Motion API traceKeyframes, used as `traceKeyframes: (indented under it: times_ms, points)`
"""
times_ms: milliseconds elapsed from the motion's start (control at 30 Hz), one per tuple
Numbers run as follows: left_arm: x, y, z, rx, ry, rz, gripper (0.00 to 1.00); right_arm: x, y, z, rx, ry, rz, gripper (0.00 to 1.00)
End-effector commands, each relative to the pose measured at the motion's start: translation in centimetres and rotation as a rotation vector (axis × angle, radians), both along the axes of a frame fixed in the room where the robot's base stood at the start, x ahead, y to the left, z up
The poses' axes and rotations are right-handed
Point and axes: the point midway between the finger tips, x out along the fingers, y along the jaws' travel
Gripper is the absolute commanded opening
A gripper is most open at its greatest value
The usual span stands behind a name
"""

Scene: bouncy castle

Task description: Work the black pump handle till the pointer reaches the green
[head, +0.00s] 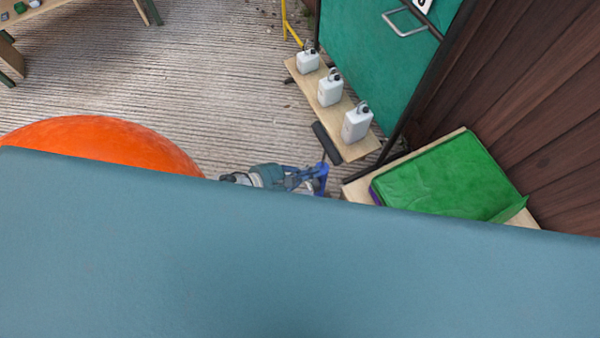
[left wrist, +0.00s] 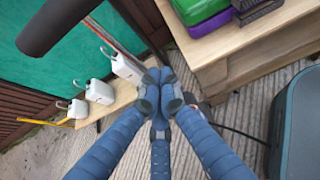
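The black pump handle (head: 325,143) is a dark cylindrical bar beside the wooden plank in the head view. It also shows large at the upper left of the left wrist view (left wrist: 58,20). My left gripper (head: 316,178), with blue fingers, is just below the handle in the head view. In the left wrist view its fingertips (left wrist: 160,92) meet, with nothing visible between them, and the handle is apart from them. The pump body, gauge, pointer and green zone cannot be made out. My right gripper is not in view.
A wide blue-grey surface (head: 300,265) fills the foreground and hides what is below. White jugs (head: 357,123) stand on the plank by a teal panel (head: 372,50). A green folded item (head: 450,175) lies on a wooden bench. An orange rounded shape (head: 100,140) is at left.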

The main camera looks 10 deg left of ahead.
Motion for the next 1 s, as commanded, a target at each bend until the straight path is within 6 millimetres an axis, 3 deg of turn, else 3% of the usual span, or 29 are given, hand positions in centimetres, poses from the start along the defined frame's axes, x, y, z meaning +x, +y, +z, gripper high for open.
traceKeyframes:
  times_ms: [200,633,1000]
  points:
    - [1.1,-1.6,-1.1,0.0,0.0,0.0,0.0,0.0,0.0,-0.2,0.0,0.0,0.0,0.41]
    - [1.2,-1.7,-1.0,0.0,0.0,0.0,0.0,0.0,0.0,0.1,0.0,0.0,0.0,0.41]
    - [1.2,-1.7,5.9,0.001,-0.001,-0.001,0.0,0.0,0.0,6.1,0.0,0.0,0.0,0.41]
